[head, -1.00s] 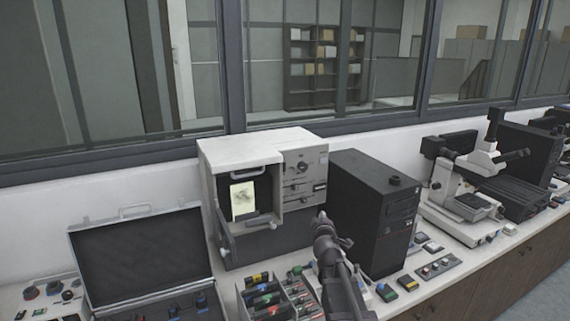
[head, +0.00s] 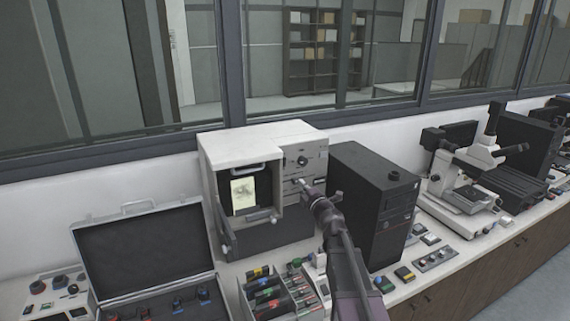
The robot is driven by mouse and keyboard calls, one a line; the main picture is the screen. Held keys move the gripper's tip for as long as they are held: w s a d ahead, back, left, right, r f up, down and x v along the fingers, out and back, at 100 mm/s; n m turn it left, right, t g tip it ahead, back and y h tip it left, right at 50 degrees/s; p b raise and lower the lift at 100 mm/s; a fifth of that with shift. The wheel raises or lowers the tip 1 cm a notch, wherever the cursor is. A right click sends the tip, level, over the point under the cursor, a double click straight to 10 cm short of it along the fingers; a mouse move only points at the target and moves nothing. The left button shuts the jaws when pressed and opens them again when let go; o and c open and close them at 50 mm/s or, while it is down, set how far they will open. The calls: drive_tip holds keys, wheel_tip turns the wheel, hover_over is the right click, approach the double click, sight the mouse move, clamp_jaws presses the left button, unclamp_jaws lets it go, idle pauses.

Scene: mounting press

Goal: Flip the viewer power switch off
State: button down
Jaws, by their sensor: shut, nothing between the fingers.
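The viewer (head: 262,137) is a pale box on the bench, with a dark recess at its left and a grey control panel (head: 313,163) at its right. A yellowish picture card (head: 243,194) shows in the recess. The panel carries a dark round knob (head: 302,161) and small controls; I cannot tell which one is the power switch. My gripper (head: 303,187) is shut and empty. Its tip is at the lower part of the panel, and I cannot tell whether it touches. My gripper and arm hide the panel's lower right.
A black computer tower (head: 374,205) stands close to the right of my arm. An open case (head: 145,250) lies at the left. A tray of coloured items (head: 272,292) sits in front of the viewer. A microscope (head: 480,165) stands farther right.

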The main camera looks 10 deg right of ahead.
sight(285, 163)
drive_tip(key=shift+w, duration=0.1)
drive_tip(key=p+x, duration=0.1)
drive_tip(key=x, duration=1.3)
drive_tip(key=shift+p, duration=0.35)
drive_tip(key=shift+w+r, duration=0.1)
drive_tip(key=shift+w, duration=0.1)
drive_tip(key=shift+s, duration=0.1)
drive_tip(key=shift+s+d, duration=0.1)
drive_tip(key=shift+s, duration=0.4)
drive_tip(key=s+d+r+p, duration=0.1)
drive_tip(key=s+d+p, duration=0.1)
drive_tip(key=s, duration=1)
drive_tip(key=shift+s+d+r, duration=0.25)
drive_tip(key=shift+d+r, duration=0.1)
drive_tip(key=shift+d, duration=0.3)
drive_tip(key=shift+f, duration=0.1)
